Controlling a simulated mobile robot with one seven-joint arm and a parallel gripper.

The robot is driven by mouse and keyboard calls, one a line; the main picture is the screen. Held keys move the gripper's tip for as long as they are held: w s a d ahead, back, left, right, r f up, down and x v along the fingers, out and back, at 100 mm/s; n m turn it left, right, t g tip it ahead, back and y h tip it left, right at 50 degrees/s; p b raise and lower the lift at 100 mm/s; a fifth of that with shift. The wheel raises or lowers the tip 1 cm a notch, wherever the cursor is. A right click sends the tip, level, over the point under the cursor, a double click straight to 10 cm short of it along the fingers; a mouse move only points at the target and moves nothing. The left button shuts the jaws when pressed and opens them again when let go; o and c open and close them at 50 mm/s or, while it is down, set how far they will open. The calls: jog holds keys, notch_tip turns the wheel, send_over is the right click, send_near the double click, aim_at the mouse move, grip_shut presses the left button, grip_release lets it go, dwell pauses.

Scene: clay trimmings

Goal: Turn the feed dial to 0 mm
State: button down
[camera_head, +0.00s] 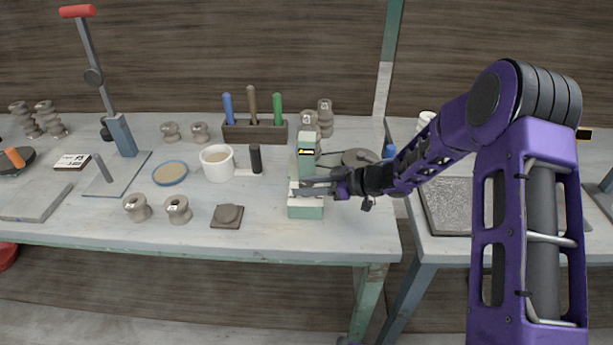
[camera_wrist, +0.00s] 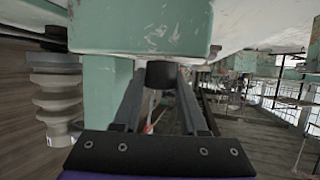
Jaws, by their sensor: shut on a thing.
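The pale green machine (camera_head: 306,168) stands near the front right of the bench, with a black and yellow label on its upright part. In the wrist view its green body (camera_wrist: 140,25) fills the top of the picture. A round black knob (camera_wrist: 161,74), which looks like the feed dial, sits against that body. My gripper (camera_head: 298,188) reaches in from the right at the machine's front. In the wrist view my gripper (camera_wrist: 163,84) has its two fingers on either side of the knob, shut on it. The dial's scale and pointer cannot be seen.
A white mug (camera_head: 216,172) and a black-handled tool (camera_head: 256,160) stand left of the machine. A wooden rack (camera_head: 254,132) of coloured handles is behind. A brown square piece (camera_head: 227,216) lies front left. Ribbed grey spools (camera_head: 325,112) stand close behind the machine.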

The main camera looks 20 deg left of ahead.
jog(key=n+g+h, duration=0.1)
jog(key=n+g, duration=0.4)
jog(key=g, duration=0.1)
jog(key=shift+w+a, duration=0.1)
jog(key=shift+n+g+h+b, duration=0.4)
jog(key=shift+n+g+b, duration=0.05)
jog(key=shift+n+g, duration=0.65)
jog(key=shift+r, duration=0.1)
jog(key=c, duration=0.7)
grip_release()
jog(key=shift+c, duration=0.2)
